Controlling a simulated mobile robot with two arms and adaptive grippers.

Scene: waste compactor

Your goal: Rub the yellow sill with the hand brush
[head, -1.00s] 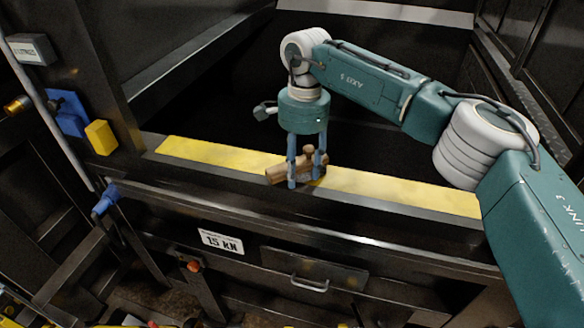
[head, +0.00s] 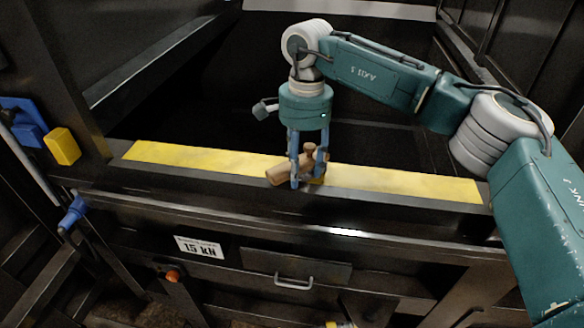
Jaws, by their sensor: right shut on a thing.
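The yellow sill (head: 400,181) is a long flat strip along the front edge of the dark compactor opening. The hand brush (head: 281,174) has a brown wooden body with a rounded knob. It is at the middle of the sill, and I cannot tell whether its underside touches the surface. My right gripper (head: 308,180) points down with its blue fingers shut on the brush. The fingers hide part of the brush and of the sill behind it. My left gripper is not in view.
A dark post stands at the sill's left end, with a yellow block (head: 62,146) and a blue part (head: 22,122) beside it. Below are a 15 kN label (head: 199,247), a drawer handle (head: 293,282) and an orange knob (head: 172,276). The sill is clear on both sides of the brush.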

